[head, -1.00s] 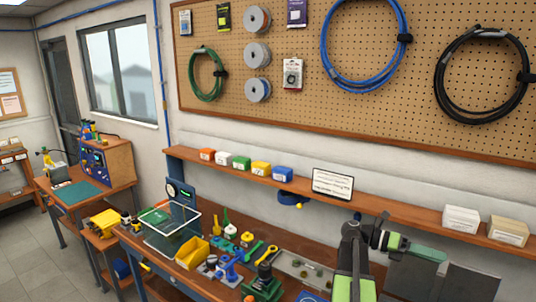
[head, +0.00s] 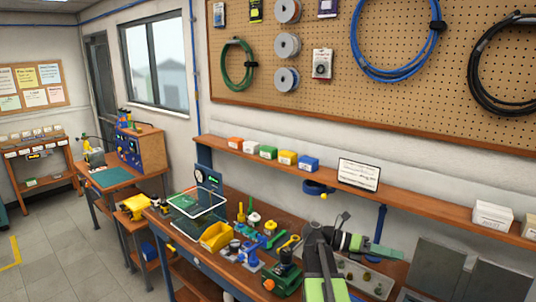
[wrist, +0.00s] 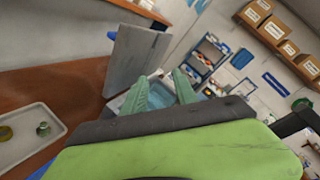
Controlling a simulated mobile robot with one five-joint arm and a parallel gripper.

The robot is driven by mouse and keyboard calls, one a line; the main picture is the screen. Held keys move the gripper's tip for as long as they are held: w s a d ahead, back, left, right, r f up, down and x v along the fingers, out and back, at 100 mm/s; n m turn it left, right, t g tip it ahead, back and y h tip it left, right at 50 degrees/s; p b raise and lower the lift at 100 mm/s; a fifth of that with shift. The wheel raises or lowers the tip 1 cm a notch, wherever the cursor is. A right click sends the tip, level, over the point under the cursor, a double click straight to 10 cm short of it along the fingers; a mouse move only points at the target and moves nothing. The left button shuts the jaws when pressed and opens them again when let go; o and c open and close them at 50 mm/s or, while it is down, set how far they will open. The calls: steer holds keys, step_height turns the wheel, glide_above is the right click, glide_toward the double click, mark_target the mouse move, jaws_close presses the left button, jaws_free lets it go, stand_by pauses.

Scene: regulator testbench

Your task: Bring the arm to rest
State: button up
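My arm (head: 320,265), dark grey and light green, rises from the bottom of the head view and bends to the right over the workbench (head: 235,273). My gripper (head: 385,250) points right in that view, in front of the wall below the shelf. In the wrist view its two pale green fingers (wrist: 163,90) stand apart with a gap between them. Nothing shows between the fingers, so it looks open and empty. A grey upright panel (wrist: 136,62) is beyond the fingers on the left in the wrist view; I cannot tell their distance.
A tray with small parts (head: 365,278) lies on the bench near my arm. A yellow bin (head: 216,237) and several coloured fixtures stand left of it. A wall shelf (head: 405,203) runs behind. Grey panels (head: 437,268) stand at right. Open floor (head: 62,235) is at left.

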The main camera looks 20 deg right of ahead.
steer(key=w+a+f+m+t+y+b, duration=0.15)
steer(key=w+a+f+t, duration=0.4)
steer(key=a+f, duration=0.6)
steer(key=w+a+f+m+t+y+b, duration=0.1)
steer(key=w+a+f+t+y+b, duration=0.25)
steer(key=w+a+f, duration=0.8)
steer(key=s+a+f+m+t+y, duration=0.1)
steer(key=a+m+y, duration=0.2)
steer(key=a+m, duration=0.5)
steer(key=s+a+f+m+t+y, duration=0.1)
steer(key=a+m+y, duration=0.3)
steer(key=a+m, duration=0.4)
steer(key=shift+s+a+f, duration=0.25)
steer(key=shift+a+f, duration=0.55)
steer(key=shift+a, duration=2.6)
steer(key=shift+d, duration=0.15)
